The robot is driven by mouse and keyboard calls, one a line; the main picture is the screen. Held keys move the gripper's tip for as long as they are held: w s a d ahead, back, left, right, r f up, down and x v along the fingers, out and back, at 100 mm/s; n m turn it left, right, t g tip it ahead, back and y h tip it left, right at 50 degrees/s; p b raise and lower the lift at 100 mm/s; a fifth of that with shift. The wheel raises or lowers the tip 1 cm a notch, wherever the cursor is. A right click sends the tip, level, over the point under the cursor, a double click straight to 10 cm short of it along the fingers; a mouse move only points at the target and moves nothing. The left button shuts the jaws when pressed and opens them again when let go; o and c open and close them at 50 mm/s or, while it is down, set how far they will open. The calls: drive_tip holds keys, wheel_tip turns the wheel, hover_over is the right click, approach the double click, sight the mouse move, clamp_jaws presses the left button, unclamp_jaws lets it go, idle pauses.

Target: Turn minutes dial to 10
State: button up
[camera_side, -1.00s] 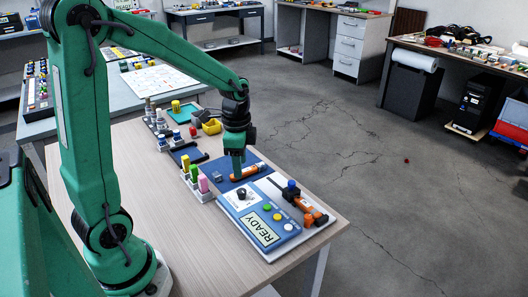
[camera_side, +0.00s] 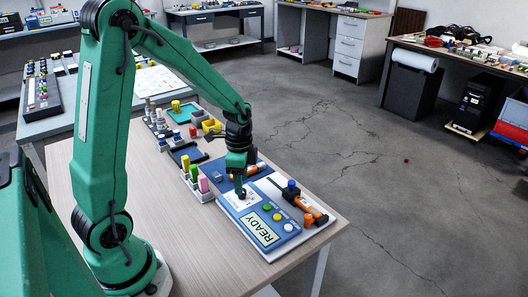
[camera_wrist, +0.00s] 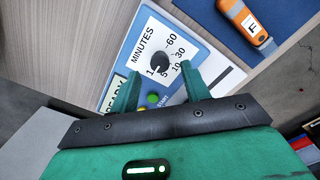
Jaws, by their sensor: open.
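The minutes dial is a dark round knob (camera_wrist: 160,62) on a white plate marked MINUTES (camera_wrist: 140,45), with 1, 5, 10, 30 and 60 around it. Which mark its pointer faces is too small to tell. The dial sits on a blue and white panel (camera_side: 238,206) with a READY display (camera_side: 262,229). My gripper (camera_side: 241,192) points down over the dial in the side view and partly covers it. In the wrist view my gripper (camera_wrist: 160,84) is open, its two green fingers apart, with the dial just beyond and between the tips. I cannot tell whether they touch it.
Green, yellow and white buttons (camera_side: 277,217) sit beside the dial, with a blue-knobbed slider (camera_side: 291,187) behind. An orange device marked F (camera_wrist: 246,22) lies on a blue mat (camera_wrist: 205,8). The near table top is clear.

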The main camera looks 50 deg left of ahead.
drive_tip(key=shift+f, duration=1.3)
drive_tip(key=c, duration=1)
